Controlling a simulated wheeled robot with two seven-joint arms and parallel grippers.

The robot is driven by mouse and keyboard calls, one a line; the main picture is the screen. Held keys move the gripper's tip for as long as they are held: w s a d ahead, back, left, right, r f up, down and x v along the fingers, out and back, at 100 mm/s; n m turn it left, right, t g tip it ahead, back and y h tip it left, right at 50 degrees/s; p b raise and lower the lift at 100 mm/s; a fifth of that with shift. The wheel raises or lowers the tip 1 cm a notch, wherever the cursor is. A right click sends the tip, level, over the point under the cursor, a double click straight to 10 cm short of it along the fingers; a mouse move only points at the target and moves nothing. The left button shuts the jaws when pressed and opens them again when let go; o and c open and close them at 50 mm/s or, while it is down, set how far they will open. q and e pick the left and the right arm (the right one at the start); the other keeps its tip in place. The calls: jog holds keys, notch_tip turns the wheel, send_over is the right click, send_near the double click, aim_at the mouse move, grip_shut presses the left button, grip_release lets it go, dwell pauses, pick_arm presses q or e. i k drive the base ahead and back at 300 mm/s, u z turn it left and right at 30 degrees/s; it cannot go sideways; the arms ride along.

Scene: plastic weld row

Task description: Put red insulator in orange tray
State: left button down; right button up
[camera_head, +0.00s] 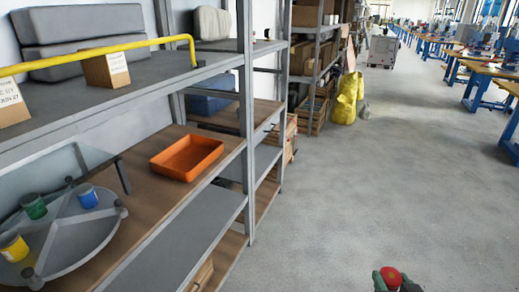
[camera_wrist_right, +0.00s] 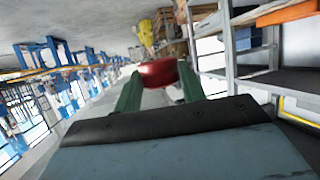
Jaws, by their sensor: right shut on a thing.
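The red insulator (camera_head: 391,277) shows at the bottom right of the head view, held up over the open floor. My right gripper (camera_head: 392,284) is shut on it, with green fingers on either side. In the right wrist view the red insulator (camera_wrist_right: 158,73) sits between the fingertips of my right gripper (camera_wrist_right: 158,84). The orange tray (camera_head: 187,158) stands on the wooden middle shelf, left of centre, and looks empty. It is well to the left of my right gripper and farther away. My left gripper is not in view.
A round grey turntable (camera_head: 75,232) holds green, blue and yellow cans left of the tray. A metal shelf post (camera_head: 246,120) rises right of the tray. A grey upper shelf (camera_head: 150,85) with a yellow rail (camera_head: 100,52) hangs above. The floor (camera_head: 370,190) is clear.

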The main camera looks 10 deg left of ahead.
aim_at(178, 168)
jog(key=i, duration=1.95)
jog(key=u, duration=2.95)
